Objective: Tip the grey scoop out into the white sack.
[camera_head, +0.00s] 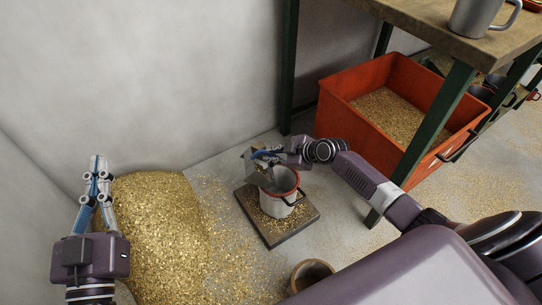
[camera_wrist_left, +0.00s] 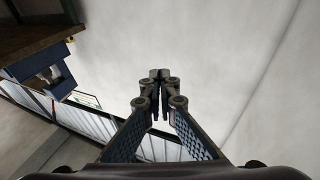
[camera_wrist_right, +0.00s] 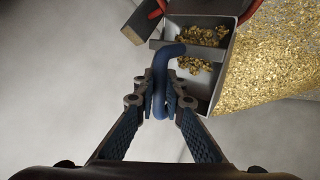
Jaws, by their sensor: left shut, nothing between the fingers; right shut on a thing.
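The grey scoop (camera_wrist_right: 223,88) is a metal pan with a blue handle (camera_wrist_right: 161,70), and golden chips lie in it. My right gripper (camera_wrist_right: 160,108) is shut on that handle. In the head view the scoop (camera_head: 258,168) is over the far-left rim of a white, red-rimmed, bucket-like container (camera_head: 275,205) and looks tilted. I cannot tell whether they touch. I see no other white sack. The container's bottom is hidden. My left gripper (camera_head: 98,162) is shut and empty, raised at the left beside the chip heap; its closed fingertips show in the left wrist view (camera_wrist_left: 158,76).
The container stands on a dark square board (camera_head: 258,229) strewn with chips. A golden heap (camera_head: 160,230) lies at the left against the wall. A brown pot (camera_head: 312,272) is near the front. A red crate (camera_head: 350,118) of chips sits under the workbench (camera_head: 450,35) with green legs.

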